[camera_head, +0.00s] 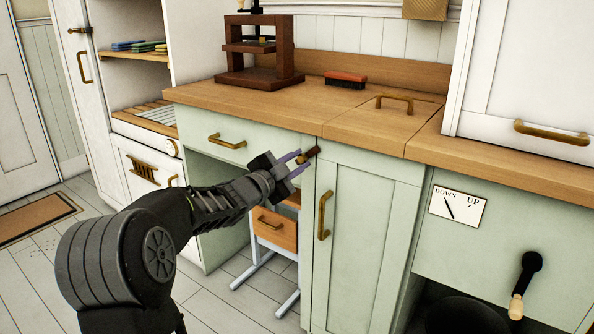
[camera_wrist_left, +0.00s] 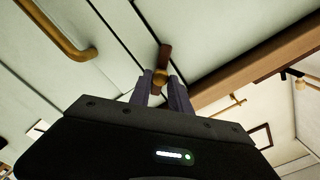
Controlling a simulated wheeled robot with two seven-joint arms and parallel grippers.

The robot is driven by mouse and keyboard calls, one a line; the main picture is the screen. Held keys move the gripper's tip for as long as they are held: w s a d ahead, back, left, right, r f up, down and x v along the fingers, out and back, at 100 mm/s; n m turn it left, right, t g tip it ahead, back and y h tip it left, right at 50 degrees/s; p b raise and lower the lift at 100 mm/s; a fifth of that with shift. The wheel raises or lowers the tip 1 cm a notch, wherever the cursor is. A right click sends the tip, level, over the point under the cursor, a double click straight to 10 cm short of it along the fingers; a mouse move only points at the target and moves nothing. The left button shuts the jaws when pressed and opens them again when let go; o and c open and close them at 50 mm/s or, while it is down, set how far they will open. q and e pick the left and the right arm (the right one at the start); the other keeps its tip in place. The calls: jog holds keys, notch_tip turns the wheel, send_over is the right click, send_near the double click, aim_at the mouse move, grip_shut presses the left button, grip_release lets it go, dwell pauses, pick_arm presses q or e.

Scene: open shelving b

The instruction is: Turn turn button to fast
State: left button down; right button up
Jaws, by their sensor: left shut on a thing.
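The fingers hide part of the turn button. My right gripper is not in view.
The wooden countertop (camera_head: 290,108) overhangs just above the turn button. A brass door handle (camera_head: 324,214) is below it and a drawer handle (camera_head: 227,141) to its left. A black lever (camera_head: 524,285) is at the right.

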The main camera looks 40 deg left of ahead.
pick_arm(q)
jog(key=m+b, duration=0.2)
jog(key=m, duration=0.1)
jog(key=m+b, duration=0.1)
jog(key=m, duration=0.1)
jog(key=shift+f+b, duration=0.25)
jog(key=shift+b, duration=0.15)
jog(key=shift+m+b, duration=0.45)
jog(key=shift+m, duration=0.45)
jog(key=shift+m+b, duration=0.4)
jog(key=shift+m, duration=0.4)
jog(key=c, duration=1.2)
grip_release()
jog(key=shift+r, duration=0.15)
